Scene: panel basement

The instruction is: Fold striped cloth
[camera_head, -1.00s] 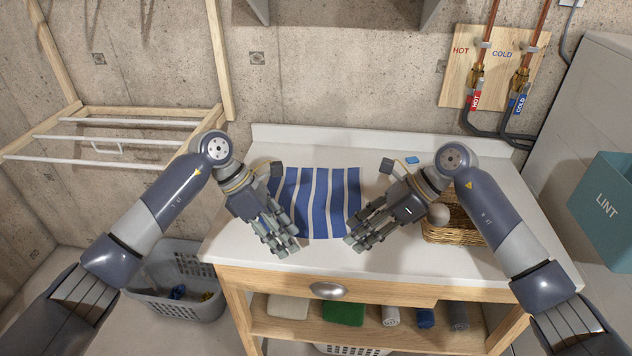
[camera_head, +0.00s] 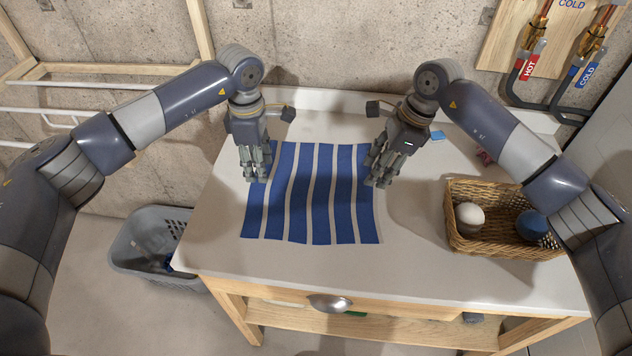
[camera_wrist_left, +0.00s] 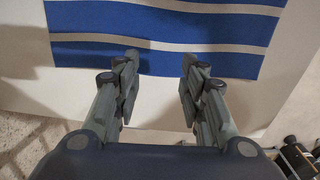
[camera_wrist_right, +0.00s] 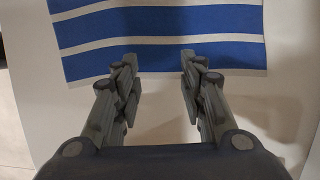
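The blue and white striped cloth (camera_head: 312,215) lies flat and spread out on the white tabletop. My left gripper (camera_head: 258,178) is above the cloth's left edge, toward the back. My right gripper (camera_head: 379,182) is above its right edge, toward the back. In the left wrist view the fingers (camera_wrist_left: 158,78) are apart with nothing between them, and the cloth (camera_wrist_left: 170,22) edge lies just past the tips. In the right wrist view the fingers (camera_wrist_right: 158,70) are also apart and empty, with the cloth (camera_wrist_right: 160,20) edge near the tips.
A wicker basket (camera_head: 462,247) with a white ball (camera_head: 469,216) and a dark blue ball (camera_head: 531,225) stands on the table's right. A small blue item (camera_head: 437,135) lies at the back right. A grey laundry basket (camera_head: 125,250) is on the floor at left. The front tabletop is clear.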

